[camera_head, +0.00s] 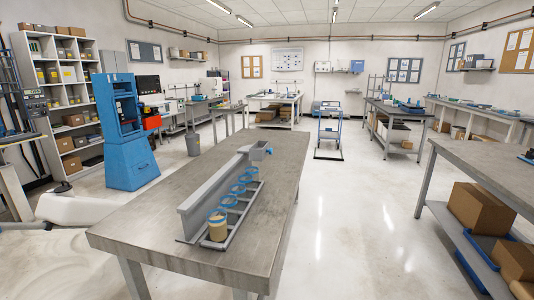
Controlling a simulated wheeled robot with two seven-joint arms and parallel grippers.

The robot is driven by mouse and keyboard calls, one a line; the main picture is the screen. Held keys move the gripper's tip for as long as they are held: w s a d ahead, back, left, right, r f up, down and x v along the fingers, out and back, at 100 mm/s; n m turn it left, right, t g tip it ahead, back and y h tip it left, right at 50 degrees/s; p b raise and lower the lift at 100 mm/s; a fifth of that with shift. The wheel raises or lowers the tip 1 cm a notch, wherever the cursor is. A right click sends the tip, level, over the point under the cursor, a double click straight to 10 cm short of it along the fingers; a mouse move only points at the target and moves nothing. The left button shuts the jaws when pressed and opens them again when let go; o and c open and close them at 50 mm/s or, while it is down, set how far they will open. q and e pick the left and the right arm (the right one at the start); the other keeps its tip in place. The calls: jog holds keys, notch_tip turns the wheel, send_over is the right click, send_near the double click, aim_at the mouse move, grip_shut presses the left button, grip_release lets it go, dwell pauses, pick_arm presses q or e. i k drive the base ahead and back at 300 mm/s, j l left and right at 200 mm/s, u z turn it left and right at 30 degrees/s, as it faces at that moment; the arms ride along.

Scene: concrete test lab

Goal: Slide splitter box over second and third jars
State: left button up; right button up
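On the near table (160,240) a low dark rack (240,217) holds a row of blue rings (238,188) running away from me. They may be the rims of clear jars, but I cannot tell. At the near end stands a beige jar (217,228) with a blue rim. A grey box (258,153) with a small blue part sits at the far end of the row; it may be the splitter box. It appears apart from the beige jar. Neither of my grippers is in view.
A long grey upright rail (214,194) stands along the left side of the row. The table top to the right is clear. A blue machine (127,140) stands left of the table. Another table (490,165) with cardboard boxes below is at right.

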aim_at(255, 151)
jog(key=i+l+u, duration=0.2)
jog(key=u, duration=0.25)
jog(key=i+l+u, duration=0.1)
jog(key=l+u, duration=0.15)
jog(key=u, duration=0.2)
jog(key=i+l+u, duration=0.1)
jog(key=l+u, duration=0.3)
jog(key=i+j, duration=0.05)
jog(key=j, duration=0.05)
